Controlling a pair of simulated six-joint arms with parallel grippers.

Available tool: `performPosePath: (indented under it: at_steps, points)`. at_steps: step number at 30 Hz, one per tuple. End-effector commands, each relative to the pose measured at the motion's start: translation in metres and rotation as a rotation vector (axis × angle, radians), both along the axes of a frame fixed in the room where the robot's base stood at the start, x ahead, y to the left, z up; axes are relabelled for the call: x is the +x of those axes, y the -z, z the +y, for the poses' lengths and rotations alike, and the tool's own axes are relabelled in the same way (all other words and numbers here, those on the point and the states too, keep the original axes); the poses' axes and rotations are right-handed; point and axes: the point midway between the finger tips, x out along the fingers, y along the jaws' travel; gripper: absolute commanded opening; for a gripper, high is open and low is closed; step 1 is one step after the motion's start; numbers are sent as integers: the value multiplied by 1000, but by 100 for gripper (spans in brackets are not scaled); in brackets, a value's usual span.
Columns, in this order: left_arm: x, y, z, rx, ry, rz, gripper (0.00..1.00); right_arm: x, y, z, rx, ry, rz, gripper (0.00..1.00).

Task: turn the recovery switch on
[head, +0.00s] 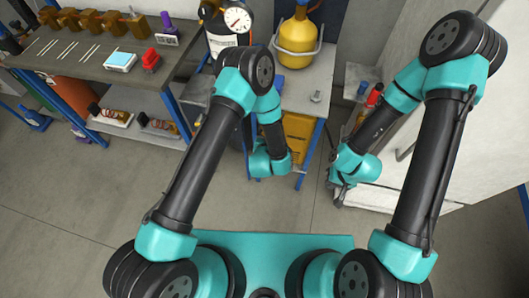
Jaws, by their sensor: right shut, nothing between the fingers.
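I cannot make out a recovery switch for certain. A small grey fitting (316,96) sits on the top of the blue-legged table, too small to identify. My right gripper (338,201) points down beside the white cabinet, in front of the blue-legged table. It is small and partly hidden by its own wrist; it is shut and empty. My left arm reaches to the front of the same table, and its fingers are hidden behind its teal wrist.
A yellow flask (295,42) stands on the blue-legged table (318,76). A dark bench (75,68) at left holds a red object (151,60) and a light-blue tray (120,61). The white cabinet (440,150) bounds the right.

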Motion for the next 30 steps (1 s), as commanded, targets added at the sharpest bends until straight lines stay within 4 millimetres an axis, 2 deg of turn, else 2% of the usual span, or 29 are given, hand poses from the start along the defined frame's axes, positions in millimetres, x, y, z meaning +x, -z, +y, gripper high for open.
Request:
performPosePath:
  at_steps: [3, 15, 21, 30]
  points:
    - [-23, -9, 3, 2, 2, 2, 69, 0, 0, 0, 0, 0, 0, 0]
    - [-90, -36, 12, 2, 4, 2, 69, 0, 0, 0, 0, 0, 0, 0]
    - [-105, -43, 15, 1, 2, 0, 69, 0, 0, 0, 0, 0, 0, 0]
    - [-107, -44, 15, 1, 0, 0, 69, 0, 0, 0, 0, 0, 0, 0]
